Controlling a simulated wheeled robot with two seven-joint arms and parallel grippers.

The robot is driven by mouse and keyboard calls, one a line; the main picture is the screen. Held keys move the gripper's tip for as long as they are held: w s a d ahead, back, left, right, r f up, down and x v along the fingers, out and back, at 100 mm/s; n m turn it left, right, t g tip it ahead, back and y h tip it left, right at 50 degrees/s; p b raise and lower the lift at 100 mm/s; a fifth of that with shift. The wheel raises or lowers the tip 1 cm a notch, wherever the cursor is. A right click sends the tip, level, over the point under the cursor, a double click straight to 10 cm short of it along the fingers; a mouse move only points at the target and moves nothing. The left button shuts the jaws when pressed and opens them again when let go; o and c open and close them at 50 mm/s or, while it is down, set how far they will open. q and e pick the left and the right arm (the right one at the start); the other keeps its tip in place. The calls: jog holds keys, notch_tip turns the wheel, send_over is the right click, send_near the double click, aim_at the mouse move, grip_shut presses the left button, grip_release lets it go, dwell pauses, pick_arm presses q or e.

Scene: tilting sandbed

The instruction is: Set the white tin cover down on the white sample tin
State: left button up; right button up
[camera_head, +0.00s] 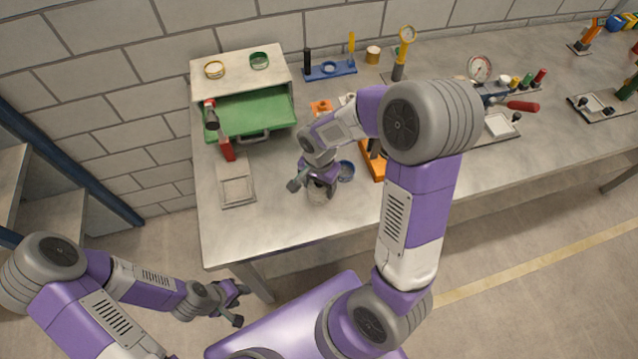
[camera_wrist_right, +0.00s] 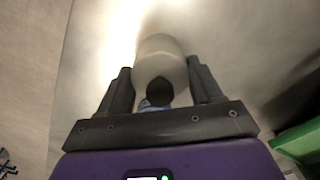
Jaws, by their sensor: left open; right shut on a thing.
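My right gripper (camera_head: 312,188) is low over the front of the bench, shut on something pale. In the right wrist view the fingers (camera_wrist_right: 160,85) flank a dark round knob, with a pale rounded body (camera_wrist_right: 160,60) just beyond it. I take this to be the white tin cover; its edge against any tin is not clear. In the head view a pale round shape (camera_head: 318,194) shows under the gripper, mostly hidden; I cannot tell cover from white sample tin there. My left gripper (camera_head: 236,304) is open and empty, in front of the bench and below its top.
A shallow square tray (camera_head: 238,191) lies to the left. Behind is a cabinet with an open green drawer (camera_head: 250,117). An orange stand (camera_head: 373,162) is close right; the bench's front left is clear.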

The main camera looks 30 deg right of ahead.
jog(key=o, duration=1.3)
jog(key=shift+c, duration=0.2)
jog(key=shift+r+p, duration=3.2)
jog(key=shift+r, duration=0.85)
